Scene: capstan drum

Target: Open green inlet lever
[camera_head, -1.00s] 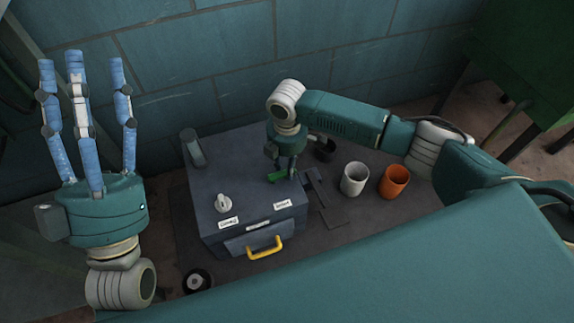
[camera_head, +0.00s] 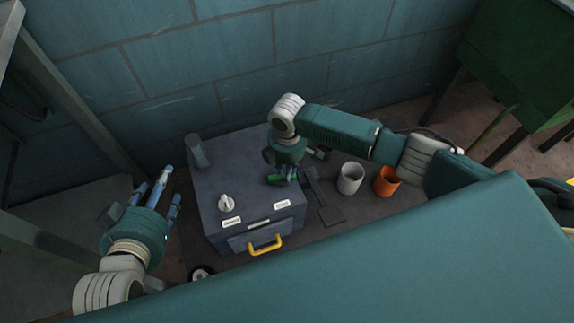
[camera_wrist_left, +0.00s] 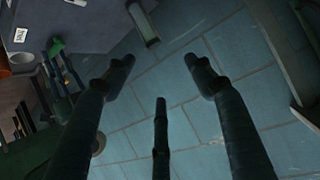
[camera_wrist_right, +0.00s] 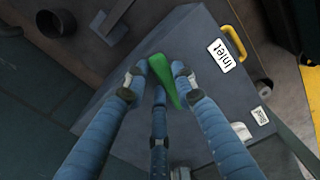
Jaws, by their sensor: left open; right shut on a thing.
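The green inlet lever (camera_head: 275,179) is on top of a dark grey box (camera_head: 243,185), near its right edge. My right gripper (camera_head: 287,177) is at the lever from above. In the right wrist view its fingers close around the green lever (camera_wrist_right: 162,72), near the "Inlet" label (camera_wrist_right: 225,56); they partly hide it. My left gripper (camera_head: 168,184) is open and empty, left of the box and apart from it. The left wrist view shows its spread fingers (camera_wrist_left: 160,78) with nothing between them.
The box also bears a light knob (camera_head: 226,203) and a yellow handle (camera_head: 265,247) on its front. A grey post (camera_head: 196,151) stands at its back left. A white cup (camera_head: 350,178) and an orange cup (camera_head: 386,181) stand right of it. A tiled wall (camera_head: 250,65) is behind.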

